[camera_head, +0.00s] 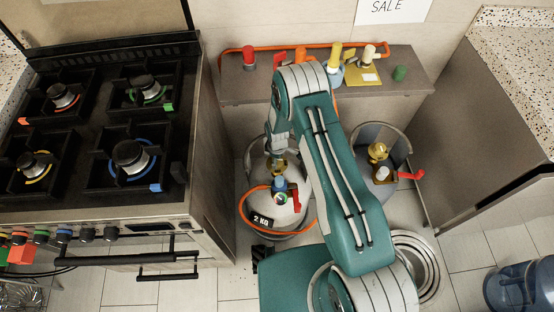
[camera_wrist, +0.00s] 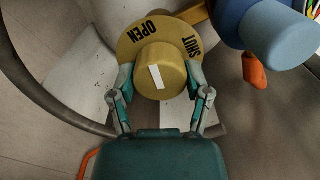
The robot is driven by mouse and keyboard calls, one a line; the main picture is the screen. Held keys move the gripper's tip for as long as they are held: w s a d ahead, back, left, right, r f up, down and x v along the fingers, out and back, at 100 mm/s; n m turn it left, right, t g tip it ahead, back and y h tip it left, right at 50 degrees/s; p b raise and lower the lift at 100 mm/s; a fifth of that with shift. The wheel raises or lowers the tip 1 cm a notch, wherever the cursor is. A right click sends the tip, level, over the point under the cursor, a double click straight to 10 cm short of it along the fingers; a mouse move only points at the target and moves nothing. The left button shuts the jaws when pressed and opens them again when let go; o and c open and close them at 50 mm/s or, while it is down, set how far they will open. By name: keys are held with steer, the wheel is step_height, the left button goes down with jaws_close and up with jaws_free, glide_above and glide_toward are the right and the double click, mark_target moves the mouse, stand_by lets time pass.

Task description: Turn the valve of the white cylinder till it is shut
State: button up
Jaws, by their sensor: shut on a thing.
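The white cylinder (camera_head: 288,213) stands on the floor in the head view, with a "2 KG" tag and an orange hose around it. Its round yellow valve knob (camera_wrist: 162,57) fills the middle of the wrist view, on a yellow disc (camera_wrist: 136,40) marked OPEN and SHUT. The white mark on the knob (camera_wrist: 156,77) points up and slightly left, towards OPEN. My gripper (camera_wrist: 160,72) has one finger on each side of the knob and is shut on it.
A blue cap (camera_wrist: 276,35) with an orange part sits close to the knob at right. A grey cylinder (camera_head: 372,188) with a yellow valve and red handle stands right of my arm. A stove (camera_head: 110,190) stands left. A shelf (camera_head: 240,85) holding bottles and valves is behind.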

steer(key=m, duration=0.4)
steer(key=shift+f, duration=0.1)
steer(key=m, duration=0.3)
steer(key=shift+m, duration=0.3)
steer(key=m, duration=0.3)
steer(key=shift+m, duration=2.2)
steer(key=shift+s, duration=0.1)
steer(key=o, duration=1.2)
steer(key=shift+c, duration=0.2)
steer(key=shift+a, duration=0.1)
step_height(320, 180, up, 12)
